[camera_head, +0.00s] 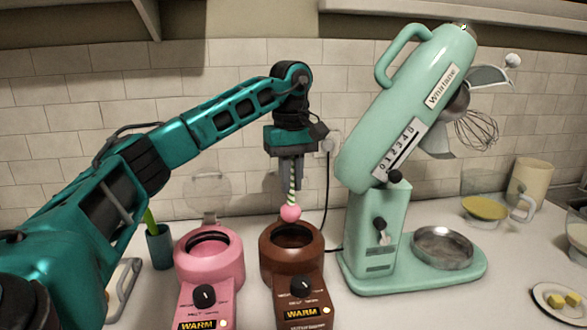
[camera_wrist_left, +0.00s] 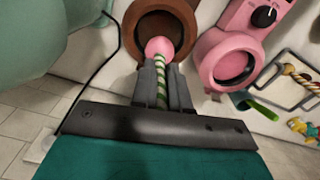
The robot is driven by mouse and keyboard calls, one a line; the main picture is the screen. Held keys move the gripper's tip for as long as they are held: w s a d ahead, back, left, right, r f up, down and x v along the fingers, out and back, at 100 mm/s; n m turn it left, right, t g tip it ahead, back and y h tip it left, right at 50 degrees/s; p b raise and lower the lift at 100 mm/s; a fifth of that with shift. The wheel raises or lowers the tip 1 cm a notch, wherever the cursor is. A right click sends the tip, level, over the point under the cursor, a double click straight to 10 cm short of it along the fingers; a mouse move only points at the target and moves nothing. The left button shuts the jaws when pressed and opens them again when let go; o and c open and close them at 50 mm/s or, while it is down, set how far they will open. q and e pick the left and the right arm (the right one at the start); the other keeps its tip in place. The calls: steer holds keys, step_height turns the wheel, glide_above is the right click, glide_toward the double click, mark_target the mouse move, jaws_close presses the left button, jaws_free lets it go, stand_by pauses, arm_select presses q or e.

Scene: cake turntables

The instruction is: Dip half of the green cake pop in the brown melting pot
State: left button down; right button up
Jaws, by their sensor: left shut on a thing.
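My left gripper (camera_head: 291,187) is shut on the green-and-white striped stick of a cake pop. It points straight down. The cake pop's ball (camera_head: 290,213) looks pink, not green, and hangs at the lower end of the stick. The brown melting pot (camera_head: 269,256) stands directly below, with its round top open. The ball appears just above the pot's opening, towards its back rim. In the left wrist view the ball (camera_wrist_left: 158,48) overlaps the edge of the brown pot's opening (camera_wrist_left: 165,24). Whether it touches the pot is unclear. My right gripper is out of view.
A pink melting pot (camera_head: 236,262) stands just left of the brown one. A mint-green stand mixer (camera_head: 368,240) stands close on the right, with a black cord between. A teal cup (camera_head: 159,250) and a tray (camera_head: 121,290) are at left. A butter plate (camera_head: 541,298) is at right.

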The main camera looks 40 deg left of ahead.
mark_target(292, 205)
arm_select(q)
steer(key=shift+w+f+b, duration=0.1)
steer(key=shift+f+b, duration=0.55)
steer(key=shift+f, duration=2.8)
steer(key=shift+f, duration=0.2)
steer(key=shift+f, duration=0.4)
steer(key=shift+r, duration=0.2)
steer(key=shift+r+p, duration=0.7)
steer(key=shift+r, duration=0.8)
